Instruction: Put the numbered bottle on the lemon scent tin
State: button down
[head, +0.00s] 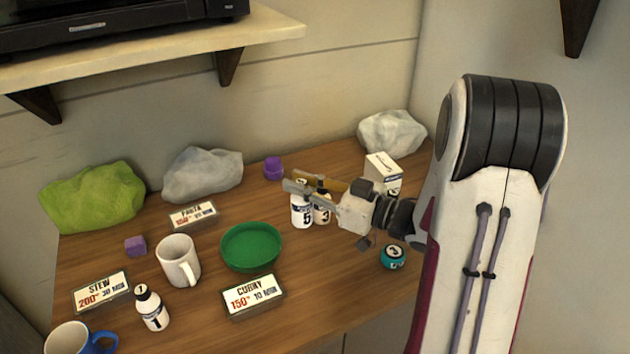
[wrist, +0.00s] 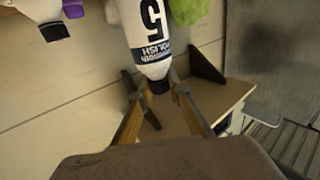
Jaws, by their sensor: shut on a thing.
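My gripper (head: 306,187) is shut on the black cap of the white bottle marked 5 (head: 301,210). The bottle is upright, and it also shows in the wrist view (wrist: 149,35) with its cap between my fingertips (wrist: 158,88). I cannot tell whether its base touches the table. A bottle marked 3 (head: 322,211) stands right beside it, partly hidden. A bottle marked 1 (head: 152,310) stands at the front left. A small round teal tin (head: 393,257) lies at the right, below my wrist. Its label is too small to read.
A green bowl (head: 250,262), a white mug (head: 178,258) and a "CURRY" sign (head: 252,296) stand left of my gripper. A white box (head: 381,171) is behind my wrist. Bags (head: 202,175) line the wall. Bare wood (head: 325,275) lies between the bowl and tin.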

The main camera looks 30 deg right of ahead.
jog(key=shift+w+r+m+t+h, duration=0.65)
jog(key=shift+w+r+m+h, duration=2.1)
jog(key=shift+w, duration=3.1)
jog(key=shift+w+r+m+t+h, duration=0.65)
jog(key=shift+w+r+m+h, duration=1.1)
jog(key=shift+w+r+h, duration=3)
jog(key=s+d+f+m+g+h, duration=0.2)
jog(key=d+f+m+g+h, duration=0.7)
jog(key=d, duration=0.4)
jog(key=shift+f+m+h, duration=0.7)
jog(key=shift+f+h, duration=0.05)
jog(key=shift+h, duration=0.25)
jog(key=shift+s, duration=0.1)
notch_tip(320, 180, down, 6)
jog(key=shift+f, duration=0.15)
